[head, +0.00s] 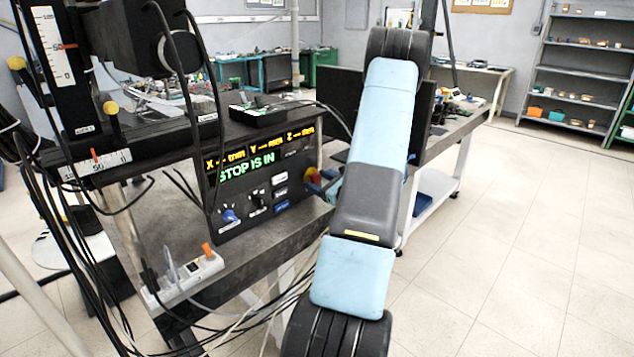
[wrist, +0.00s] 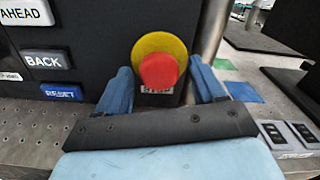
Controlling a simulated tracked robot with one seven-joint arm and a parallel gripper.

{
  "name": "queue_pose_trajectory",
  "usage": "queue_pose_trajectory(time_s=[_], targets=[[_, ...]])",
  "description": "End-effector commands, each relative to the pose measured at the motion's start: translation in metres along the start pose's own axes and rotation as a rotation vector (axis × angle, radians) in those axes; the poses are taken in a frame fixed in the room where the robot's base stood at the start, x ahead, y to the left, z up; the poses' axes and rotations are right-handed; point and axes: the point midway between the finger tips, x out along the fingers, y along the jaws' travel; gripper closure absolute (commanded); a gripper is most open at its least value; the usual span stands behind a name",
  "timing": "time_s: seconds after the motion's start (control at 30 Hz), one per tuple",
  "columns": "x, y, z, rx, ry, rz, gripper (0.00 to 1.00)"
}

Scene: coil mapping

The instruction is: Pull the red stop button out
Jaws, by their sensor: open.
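The red stop button (wrist: 159,71) sits on a round yellow backing (wrist: 160,46) on the dark front of the control box, above a small label. In the head view the red button (head: 312,188) shows only partly, beside my arm. The box's display (head: 252,165) reads "STOP IS IN". My gripper (wrist: 166,82) is open in the wrist view, one blue finger to the left of the button and one to the right. I cannot tell whether either finger touches it.
Left of the stop button are the AHEAD, BACK (wrist: 46,60) and RESET (wrist: 62,92) buttons. The box also has a blue knob (head: 230,215) and a black knob. A power strip (head: 185,277) and loose cables lie at the front left. The floor to the right is clear.

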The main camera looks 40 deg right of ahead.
Motion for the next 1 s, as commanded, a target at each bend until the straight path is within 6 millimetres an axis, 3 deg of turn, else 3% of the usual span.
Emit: queue_pose_trajectory(time_s=[0.4,1.0], targets=[[0.0058,0.0000,0.0004,0.000,-0.001,0.000,0.33],[0.0057,0.0004,0.0003,0.000,-0.001,0.001,0.91]])
